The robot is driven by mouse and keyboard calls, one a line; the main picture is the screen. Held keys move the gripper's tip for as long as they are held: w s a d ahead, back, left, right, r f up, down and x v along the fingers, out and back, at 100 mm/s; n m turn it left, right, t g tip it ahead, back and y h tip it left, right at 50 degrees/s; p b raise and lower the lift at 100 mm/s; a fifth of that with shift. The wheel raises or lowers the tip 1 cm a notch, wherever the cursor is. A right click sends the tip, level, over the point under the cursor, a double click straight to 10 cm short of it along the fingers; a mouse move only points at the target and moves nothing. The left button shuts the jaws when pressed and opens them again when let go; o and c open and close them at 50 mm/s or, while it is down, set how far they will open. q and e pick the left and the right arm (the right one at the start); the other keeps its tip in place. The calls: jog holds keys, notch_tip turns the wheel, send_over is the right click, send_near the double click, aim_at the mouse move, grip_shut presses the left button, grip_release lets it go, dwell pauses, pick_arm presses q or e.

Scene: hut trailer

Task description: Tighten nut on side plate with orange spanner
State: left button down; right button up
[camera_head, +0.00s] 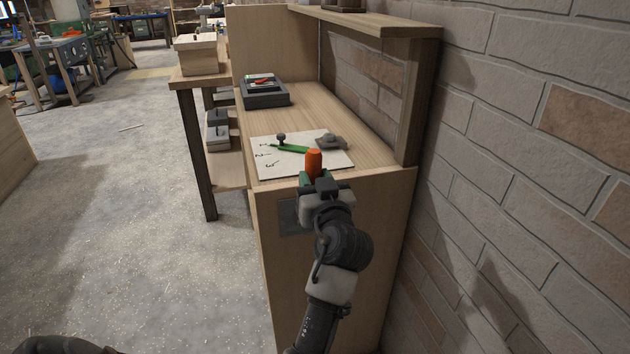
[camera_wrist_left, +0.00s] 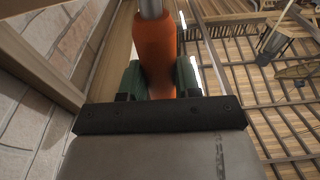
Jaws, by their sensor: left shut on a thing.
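The orange spanner (camera_head: 313,158) stands out above my left gripper (camera_head: 313,179) at the end panel of the workbench. The left wrist view shows its orange handle (camera_wrist_left: 154,45) with a grey metal shaft beyond. My left gripper (camera_wrist_left: 158,80) is shut on this handle, between its green finger pads. A grey side plate (camera_head: 287,218) is on the bench's end panel, partly hidden behind my left wrist. I cannot make out the nut, and the spanner's head is out of sight. My right gripper is not in view.
A white marked sheet (camera_head: 263,157) on the bench top holds a green spanner (camera_head: 290,148) and a grey part (camera_head: 330,142). A dark case (camera_head: 264,97) lies farther back. A brick wall (camera_head: 520,170) closes the right side. Open floor (camera_head: 130,200) lies left.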

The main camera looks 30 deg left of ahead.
pick_arm(q)
jog(key=shift+w, duration=0.1)
jog(key=shift+a, duration=0.15)
jog(key=shift+w+a, duration=0.65)
jog(key=shift+a, duration=0.05)
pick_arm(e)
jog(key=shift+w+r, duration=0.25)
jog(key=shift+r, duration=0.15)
pick_arm(q)
jog(key=shift+w+d, duration=0.15)
jog(key=shift+w+d+f+m+t, duration=0.15)
jog(key=shift+w+d+m, duration=0.35)
jog(key=shift+m, duration=0.25)
jog(key=shift+w+d+f+m+t, duration=0.15)
jog(key=shift+w+d+m, duration=0.25)
jog(key=shift+w+m, duration=0.25)
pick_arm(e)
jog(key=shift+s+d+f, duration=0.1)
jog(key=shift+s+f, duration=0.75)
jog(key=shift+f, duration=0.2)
pick_arm(q)
jog(key=shift+s, duration=0.15)
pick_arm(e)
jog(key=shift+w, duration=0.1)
